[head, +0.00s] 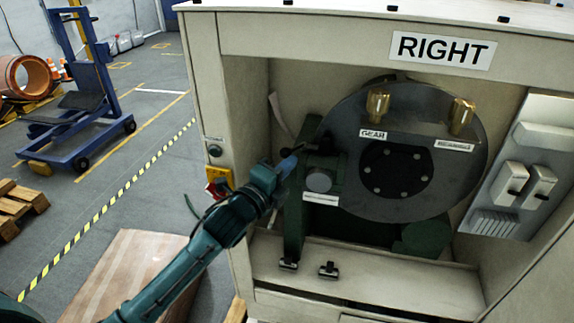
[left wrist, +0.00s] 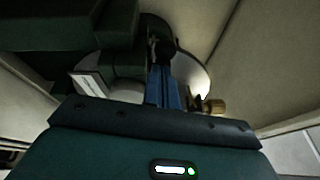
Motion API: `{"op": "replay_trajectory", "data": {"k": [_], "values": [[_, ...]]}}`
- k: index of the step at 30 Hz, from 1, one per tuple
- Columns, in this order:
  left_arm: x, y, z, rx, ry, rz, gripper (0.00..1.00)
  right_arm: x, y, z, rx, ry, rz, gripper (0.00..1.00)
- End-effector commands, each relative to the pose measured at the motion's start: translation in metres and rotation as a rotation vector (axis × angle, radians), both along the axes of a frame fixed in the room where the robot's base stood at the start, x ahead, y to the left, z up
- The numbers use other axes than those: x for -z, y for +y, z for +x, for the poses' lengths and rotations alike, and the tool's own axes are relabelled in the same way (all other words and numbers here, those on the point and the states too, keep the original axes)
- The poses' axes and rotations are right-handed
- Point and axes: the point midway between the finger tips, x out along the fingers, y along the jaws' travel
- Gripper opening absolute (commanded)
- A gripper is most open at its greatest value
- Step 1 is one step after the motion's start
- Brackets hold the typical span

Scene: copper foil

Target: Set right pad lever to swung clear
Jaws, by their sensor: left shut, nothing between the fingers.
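The cabinet bay under the RIGHT sign (head: 441,50) holds a large grey disc (head: 430,195) with a GEAR label. A green housing (head: 293,222) stands at the disc's left side. A small dark lever-like part (head: 324,143) sits at the top of this housing; I cannot be sure it is the pad lever. My left gripper (head: 288,165) is shut and empty, just left of that part. In the left wrist view the blue fingers (left wrist: 166,88) point at a dark round knob (left wrist: 166,46). Whether they touch it is unclear. My right gripper is not in view.
Two brass fittings (head: 377,104) (head: 461,115) stand out from the disc's upper face. The cabinet's left post carries a red and yellow switch (head: 218,182). A grey panel (head: 520,165) lines the right wall. A blue lift cart (head: 82,110) stands on open floor at the left.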

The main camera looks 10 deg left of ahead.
Motion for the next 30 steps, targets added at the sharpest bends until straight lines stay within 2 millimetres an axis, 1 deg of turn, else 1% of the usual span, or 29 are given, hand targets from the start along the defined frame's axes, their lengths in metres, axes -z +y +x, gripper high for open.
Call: {"op": "replay_trajectory", "data": {"k": [5, 9, 12, 16, 30], "values": [[0.000, 0.001, 0.000, -0.001, 0.000, 0.001, 0.00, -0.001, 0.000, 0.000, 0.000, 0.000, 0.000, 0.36], [-0.003, 0.017, 0.005, -0.002, 0.001, 0.007, 0.00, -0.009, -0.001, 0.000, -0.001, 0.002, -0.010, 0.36], [-0.001, 0.024, 0.008, -0.001, 0.001, 0.003, 0.00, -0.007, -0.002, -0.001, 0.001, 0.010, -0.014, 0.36], [0.000, 0.025, 0.008, 0.000, 0.001, 0.000, 0.00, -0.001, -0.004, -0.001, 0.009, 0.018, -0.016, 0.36], [0.003, 0.026, 0.009, 0.000, 0.001, 0.001, 0.00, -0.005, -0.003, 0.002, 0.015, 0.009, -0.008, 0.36]]}}
